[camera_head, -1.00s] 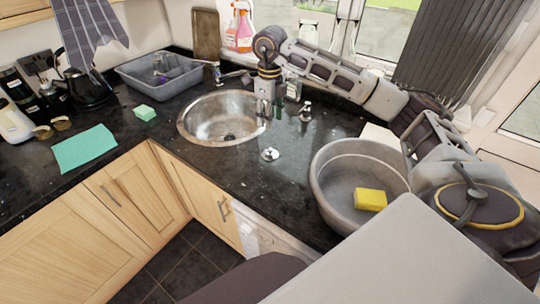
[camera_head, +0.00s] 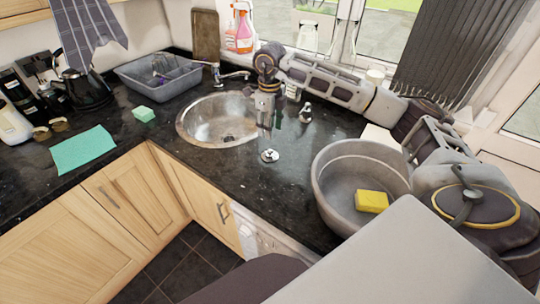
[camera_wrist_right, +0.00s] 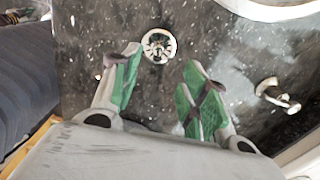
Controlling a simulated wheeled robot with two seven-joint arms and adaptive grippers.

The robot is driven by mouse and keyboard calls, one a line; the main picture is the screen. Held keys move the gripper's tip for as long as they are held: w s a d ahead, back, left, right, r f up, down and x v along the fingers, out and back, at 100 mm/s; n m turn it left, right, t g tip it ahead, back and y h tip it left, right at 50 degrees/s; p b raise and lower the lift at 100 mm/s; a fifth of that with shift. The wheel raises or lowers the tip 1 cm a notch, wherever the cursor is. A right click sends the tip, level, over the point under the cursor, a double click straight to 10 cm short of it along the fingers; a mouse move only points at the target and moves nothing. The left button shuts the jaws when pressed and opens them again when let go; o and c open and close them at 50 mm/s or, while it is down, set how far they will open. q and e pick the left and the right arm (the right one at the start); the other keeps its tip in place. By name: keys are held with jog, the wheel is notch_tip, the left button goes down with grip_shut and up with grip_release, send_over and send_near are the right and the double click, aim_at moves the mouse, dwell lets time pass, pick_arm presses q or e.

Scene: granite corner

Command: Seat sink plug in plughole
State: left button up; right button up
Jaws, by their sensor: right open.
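The sink plug (camera_head: 269,155), a small round silvery disc, lies on the dark granite worktop in front of the sink. It also shows in the right wrist view (camera_wrist_right: 159,45), just beyond the fingertips. The round metal sink (camera_head: 200,122) has its plughole (camera_head: 228,138) at the bottom, uncovered. My right gripper (camera_head: 267,122) points down above the worktop by the sink's right rim, behind the plug in the head view. Its green-padded fingers (camera_wrist_right: 160,75) are apart, with nothing between them. My left gripper is not in view.
A grey washing-up bowl (camera_head: 330,190) with a yellow sponge (camera_head: 371,201) stands right of the plug. A grey rack (camera_head: 135,78) and green cloth (camera_head: 83,149) lie left.

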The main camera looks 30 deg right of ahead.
send_over(270, 150)
notch_tip(270, 150, down, 4)
jog(key=shift+f, duration=0.2)
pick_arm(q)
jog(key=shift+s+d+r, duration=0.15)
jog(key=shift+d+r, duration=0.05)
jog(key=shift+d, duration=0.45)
pick_arm(e)
jog(key=shift+f, duration=0.45)
jog(key=shift+f, duration=0.1)
jog(key=shift+f+p, duration=0.45)
jog(key=shift+f, duration=0.15)
notch_tip(270, 150, down, 3)
jog(key=shift+a+r+p, duration=0.1)
jog(key=shift+r+p, duration=0.05)
jog(key=shift+p, duration=0.15)
jog(key=shift+f, duration=0.5)
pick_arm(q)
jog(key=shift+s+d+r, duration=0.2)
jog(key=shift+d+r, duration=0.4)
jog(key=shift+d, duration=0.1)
